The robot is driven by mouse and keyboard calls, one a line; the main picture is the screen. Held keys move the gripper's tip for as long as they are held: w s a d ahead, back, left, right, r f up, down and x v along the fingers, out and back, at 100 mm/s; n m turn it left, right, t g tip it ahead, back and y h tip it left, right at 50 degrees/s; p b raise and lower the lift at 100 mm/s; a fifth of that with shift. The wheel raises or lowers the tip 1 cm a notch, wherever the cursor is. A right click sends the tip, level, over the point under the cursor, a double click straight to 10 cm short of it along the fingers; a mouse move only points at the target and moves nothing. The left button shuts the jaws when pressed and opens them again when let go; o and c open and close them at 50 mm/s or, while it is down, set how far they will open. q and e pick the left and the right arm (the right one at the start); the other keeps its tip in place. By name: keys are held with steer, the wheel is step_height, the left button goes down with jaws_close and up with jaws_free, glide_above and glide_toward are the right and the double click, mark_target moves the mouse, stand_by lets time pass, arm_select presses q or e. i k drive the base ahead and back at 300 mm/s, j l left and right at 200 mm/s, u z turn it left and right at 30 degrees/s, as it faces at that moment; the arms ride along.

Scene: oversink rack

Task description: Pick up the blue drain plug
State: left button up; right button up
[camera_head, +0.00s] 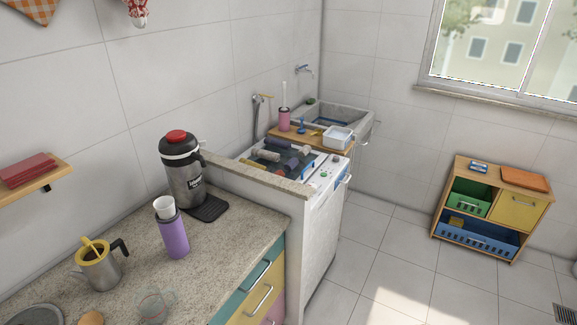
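A small upright blue object (301,127) stands on the wooden board (335,146) beside the laundry sink, near the back wall. It may be the blue drain plug, but it is too small to tell. Another small blue patch (325,174) shows on the white top of the washing machine, and I cannot tell what it is. Neither of my grippers is in view.
A low partition (262,180) separates the counter (215,263) from the washing machine (320,215). The laundry sink (357,117) is in the far corner. A wooden cabinet (466,177) stands at the right. The tiled floor (385,245) between is clear.

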mark_target(301, 131)
steer(key=i+l+u, duration=0.35)
steer(key=l, duration=0.35)
steer(key=i+l+u, duration=0.15)
steer(key=l, duration=0.25)
steer(key=i, duration=0.1)
